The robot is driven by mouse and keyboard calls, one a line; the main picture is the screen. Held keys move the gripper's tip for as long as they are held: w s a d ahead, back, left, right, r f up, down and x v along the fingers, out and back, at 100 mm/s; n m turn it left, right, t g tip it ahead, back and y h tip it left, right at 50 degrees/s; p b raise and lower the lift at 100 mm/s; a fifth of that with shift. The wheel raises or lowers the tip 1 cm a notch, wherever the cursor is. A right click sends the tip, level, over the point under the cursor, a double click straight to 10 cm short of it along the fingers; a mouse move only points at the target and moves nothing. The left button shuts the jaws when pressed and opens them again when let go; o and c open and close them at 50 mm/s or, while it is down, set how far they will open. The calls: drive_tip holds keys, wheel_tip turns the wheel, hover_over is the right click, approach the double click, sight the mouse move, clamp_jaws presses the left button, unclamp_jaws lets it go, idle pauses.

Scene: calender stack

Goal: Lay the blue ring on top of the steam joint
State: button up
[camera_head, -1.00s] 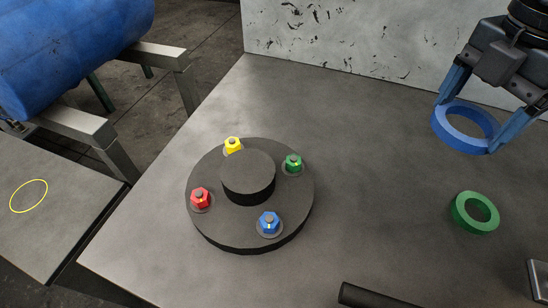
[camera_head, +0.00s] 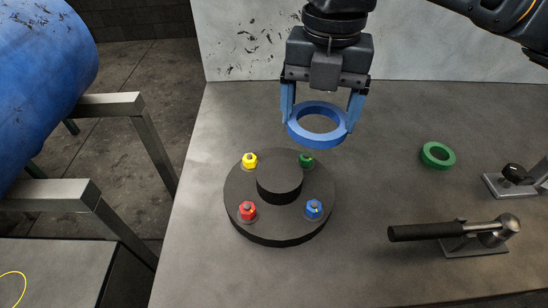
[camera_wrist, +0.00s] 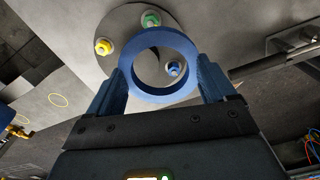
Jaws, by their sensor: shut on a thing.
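The blue ring (camera_head: 316,137) is held between the two blue fingers of my gripper (camera_head: 320,118), above the table and over the far right side of the steam joint. It also shows in the wrist view (camera_wrist: 132,85), between the fingertips. The steam joint (camera_head: 240,203) is a dark round flange with a raised central hub (camera_head: 279,184). Around the hub stand a yellow nut (camera_head: 249,161), a green nut (camera_head: 306,158), a red nut (camera_head: 247,210) and a blue nut (camera_head: 314,208). In the wrist view the hub is mostly hidden by the ring.
A green ring (camera_head: 437,155) lies on the table (camera_head: 375,190) to the right. A black-handled lever clamp (camera_head: 455,233) and another metal fitting (camera_head: 515,180) stand farther right. A blue roll (camera_head: 40,75) rests on a metal frame at the left. A spotted wall panel (camera_head: 245,35) is behind.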

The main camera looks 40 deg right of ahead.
hover_over(279, 173)
wheel_tip(279, 173, down, 4)
drive_tip(key=shift+d+r, duration=0.1)
drive_tip(key=shift+r, duration=0.05)
drive_tip(key=shift+f, duration=2)
drive_tip(key=shift+f, duration=0.2)
drive_tip(key=o, duration=0.9)
drive_tip(key=shift+c, duration=0.2)
drive_tip(key=shift+r, duration=0.1)
wheel_tip(279, 173, up, 12)
drive_tip(key=shift+r+p, duration=0.15)
drive_tip(key=shift+p, duration=0.25)
